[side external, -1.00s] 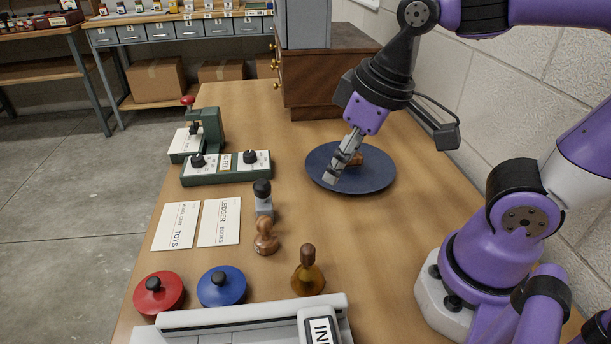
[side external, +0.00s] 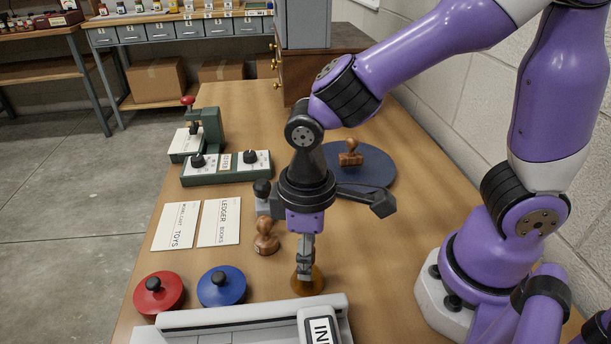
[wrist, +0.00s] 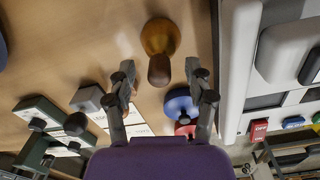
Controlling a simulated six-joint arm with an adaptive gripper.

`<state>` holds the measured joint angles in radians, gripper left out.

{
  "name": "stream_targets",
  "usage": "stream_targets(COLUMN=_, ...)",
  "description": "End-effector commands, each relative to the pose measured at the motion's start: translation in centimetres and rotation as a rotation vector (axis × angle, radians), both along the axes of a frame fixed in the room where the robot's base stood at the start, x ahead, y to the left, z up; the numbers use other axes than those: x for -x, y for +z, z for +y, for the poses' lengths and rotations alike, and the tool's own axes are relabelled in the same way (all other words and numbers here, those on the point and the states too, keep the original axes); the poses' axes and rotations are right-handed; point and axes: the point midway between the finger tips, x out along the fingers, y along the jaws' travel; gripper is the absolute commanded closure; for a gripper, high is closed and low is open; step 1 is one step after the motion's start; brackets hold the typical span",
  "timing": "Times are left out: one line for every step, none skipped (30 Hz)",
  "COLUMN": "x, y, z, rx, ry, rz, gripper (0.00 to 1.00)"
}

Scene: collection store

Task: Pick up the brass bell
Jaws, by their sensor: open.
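The brass bell (side external: 309,284) stands upright on the wooden table at the front, between the wooden-handled stamp and the white-grey machine. In the side view my gripper (side external: 306,272) is over it, and its fingers hide the bell's handle. In the wrist view the bell (wrist: 161,36) shows its golden body and brown wooden handle, which points between my open fingers (wrist: 162,85). The fingers stand apart on either side of the handle, and I see no contact with it.
A wooden stamp (side external: 265,238) and a grey stamp (side external: 263,205) stand left of my gripper. Blue (side external: 222,288) and red (side external: 158,293) lidded pads lie front left. The machine (side external: 250,318) borders the bell in front. A dark blue disc (side external: 372,177) holds another wooden stamp (side external: 350,155).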

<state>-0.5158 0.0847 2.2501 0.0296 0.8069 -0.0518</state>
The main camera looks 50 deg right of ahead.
Motion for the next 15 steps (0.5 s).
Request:
stream_targets(x=0.07, y=-0.78, z=-0.06, rx=0.003, ry=0.000, rz=0.004, gripper=0.39)
stream_targets(x=0.05, y=-1.08, z=-0.06, rx=0.002, ry=0.000, rz=0.003, gripper=0.39)
stream_targets(x=0.03, y=-1.41, z=-0.05, rx=0.001, ry=-0.001, rz=0.002, gripper=0.39)
stream_targets(x=0.02, y=-1.57, z=-0.05, rx=0.001, ry=-0.001, rz=0.001, gripper=0.39)
stream_targets(x=0.01, y=-1.66, z=-0.06, rx=0.001, ry=-0.001, rz=0.001, gripper=0.39)
stream_targets(x=0.00, y=-1.72, z=-0.05, rx=0.000, ry=-0.001, rz=0.000, gripper=0.39)
stream_targets(x=-0.01, y=-1.72, z=-0.05, rx=-0.001, ry=-0.001, rz=-0.001, gripper=0.39)
stream_targets(x=-0.01, y=-1.71, z=-0.04, rx=-0.001, ry=-0.001, rz=-0.001, gripper=0.39)
stream_targets(x=-0.01, y=-1.70, z=-0.04, rx=-0.001, ry=-0.001, rz=-0.001, gripper=0.39)
stream_targets(x=-0.02, y=-1.69, z=-0.04, rx=-0.001, ry=-0.001, rz=-0.001, gripper=0.39)
stream_targets(x=-0.01, y=-1.69, z=-0.04, rx=-0.001, ry=-0.001, rz=-0.001, gripper=0.39)
stream_targets(x=-0.02, y=-1.68, z=-0.04, rx=-0.001, ry=-0.001, rz=-0.001, gripper=0.59)
stream_targets(x=-0.02, y=-1.68, z=-0.04, rx=-0.001, ry=-0.001, rz=-0.001, gripper=0.74)
stream_targets(x=-0.02, y=-1.67, z=-0.04, rx=-0.001, ry=-0.001, rz=-0.001, gripper=0.89)
stream_targets(x=-0.02, y=-1.67, z=-0.04, rx=-0.001, ry=-0.001, rz=-0.001, gripper=1.00)
